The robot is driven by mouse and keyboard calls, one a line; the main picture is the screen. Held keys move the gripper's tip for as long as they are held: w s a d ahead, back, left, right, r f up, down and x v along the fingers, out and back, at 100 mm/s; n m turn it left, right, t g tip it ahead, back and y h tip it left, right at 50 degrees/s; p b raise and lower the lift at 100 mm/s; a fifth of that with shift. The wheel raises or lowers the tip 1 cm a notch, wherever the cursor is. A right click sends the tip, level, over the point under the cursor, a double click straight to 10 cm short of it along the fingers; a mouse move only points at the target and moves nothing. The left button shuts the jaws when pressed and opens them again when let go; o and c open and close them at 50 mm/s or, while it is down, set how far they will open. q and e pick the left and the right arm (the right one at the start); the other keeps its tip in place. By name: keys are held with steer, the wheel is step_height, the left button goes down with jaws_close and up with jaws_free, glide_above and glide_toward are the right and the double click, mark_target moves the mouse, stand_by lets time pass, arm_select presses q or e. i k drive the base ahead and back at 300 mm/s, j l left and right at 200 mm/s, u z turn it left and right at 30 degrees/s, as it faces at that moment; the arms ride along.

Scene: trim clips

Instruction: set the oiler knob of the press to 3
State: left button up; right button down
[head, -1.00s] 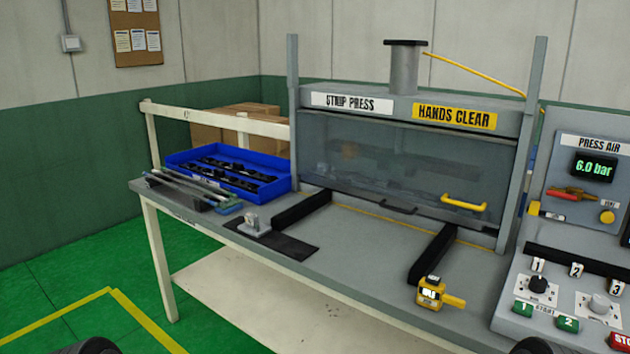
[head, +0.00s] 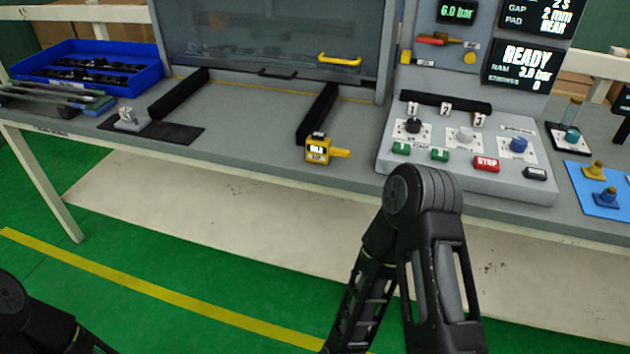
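The press control box (head: 460,160) stands at the right of the bench. It carries a black knob (head: 413,126), a grey knob (head: 465,133) and a blue knob (head: 518,144), each on a white dial plate. To its right a small fitting with a teal knob (head: 572,134) stands on a white and black plate. I cannot read which knob is the oiler's, nor any knob's setting. My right arm rises, bent, in front of the bench below the control box; its gripper is out of view. Only a piece of my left arm shows at the lower left, without its gripper.
A red STOP button (head: 486,164) and green buttons (head: 440,155) sit along the box's front. A yellow device (head: 318,149) stands left of the box. A display (head: 522,68) reads READY. A blue mat (head: 597,201) with two knob-like parts lies far right.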

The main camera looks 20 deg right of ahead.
mark_target(572, 136)
steer(key=z, duration=2.05)
steer(key=l+z, duration=0.35)
steer(key=z, duration=0.15)
steer(key=i+l+z, duration=0.15)
steer(key=z, duration=0.3)
steer(key=l, duration=0.15)
